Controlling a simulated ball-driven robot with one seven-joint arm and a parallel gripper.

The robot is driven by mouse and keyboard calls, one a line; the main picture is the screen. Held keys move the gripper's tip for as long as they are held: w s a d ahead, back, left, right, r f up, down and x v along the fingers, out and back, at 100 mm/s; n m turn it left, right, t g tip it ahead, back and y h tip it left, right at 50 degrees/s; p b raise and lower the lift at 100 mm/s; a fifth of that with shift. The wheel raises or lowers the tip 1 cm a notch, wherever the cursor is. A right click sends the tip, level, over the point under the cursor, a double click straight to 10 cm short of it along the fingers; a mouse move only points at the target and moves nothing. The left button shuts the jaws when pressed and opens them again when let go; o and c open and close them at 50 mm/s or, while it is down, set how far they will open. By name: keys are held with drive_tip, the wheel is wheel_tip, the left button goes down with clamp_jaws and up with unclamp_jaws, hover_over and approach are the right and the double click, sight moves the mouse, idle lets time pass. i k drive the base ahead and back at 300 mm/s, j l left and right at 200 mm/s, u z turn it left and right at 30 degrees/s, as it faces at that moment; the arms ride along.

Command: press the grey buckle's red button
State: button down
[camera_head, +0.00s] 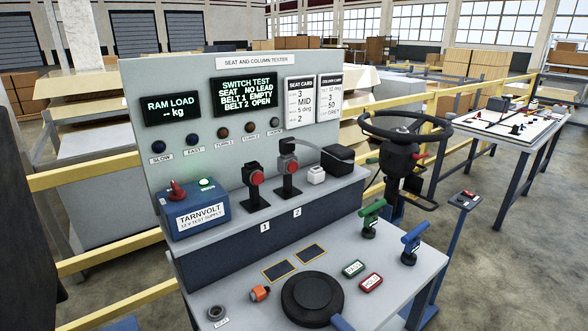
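Two buckles with red buttons stand on the tester's upper ledge. The left buckle (252,173), behind label 1, is black, upright and has nothing in its top. The right buckle (288,162), behind label 2, looks dark grey. Its red button (292,167) faces forward and looks unobstructed. A grey piece (287,146) sits at its top, and a grey strap arches from there to a black box (338,159); I cannot tell how far the piece is inserted. My gripper is not in view.
The blue supply box (196,216) stands left of the buckles, and a small white block (316,175) stands right. A black steering wheel (404,135) rises at right. Green (372,213) and blue (411,240) handles and a black disc (312,298) occupy the lower shelf. The screen (245,94) reads "BELT 2 OPEN".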

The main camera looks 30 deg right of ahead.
sight(293, 167)
drive_tip(key=i+u, duration=0.25)
drive_tip(key=u, duration=0.15)
drive_tip(key=i+l+u, duration=0.1)
drive_tip(key=i+u, duration=0.15)
drive_tip(key=u, duration=0.15)
